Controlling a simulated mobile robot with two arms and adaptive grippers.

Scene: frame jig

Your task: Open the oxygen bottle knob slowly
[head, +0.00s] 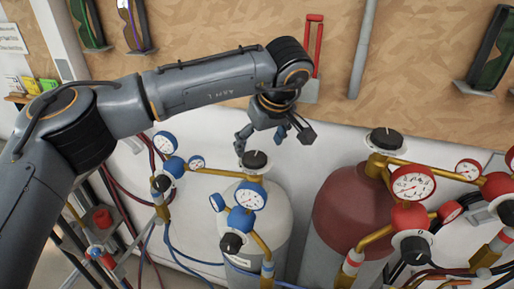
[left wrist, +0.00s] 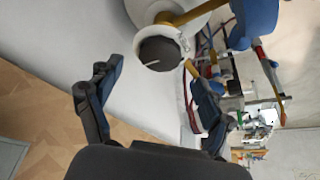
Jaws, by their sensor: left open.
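The white bottle (head: 277,212) with blue regulators, apparently the oxygen bottle, stands upright at the centre of the head view. Its black top knob (head: 255,160) has a white mark. My left gripper (head: 270,135) is open and empty just above and behind this knob. In the left wrist view the knob (left wrist: 160,52) shows beyond the gap between the two spread fingers (left wrist: 152,78), and neither finger visibly touches it. My right gripper is in neither view.
A red bottle (head: 352,205) with its own black knob (head: 387,140) and red gauges stands to the right. Blue-rimmed gauges (head: 250,196) and brass pipes crowd the white bottle's front. Hoses run low on the left. A wooden wall panel (head: 420,75) is behind.

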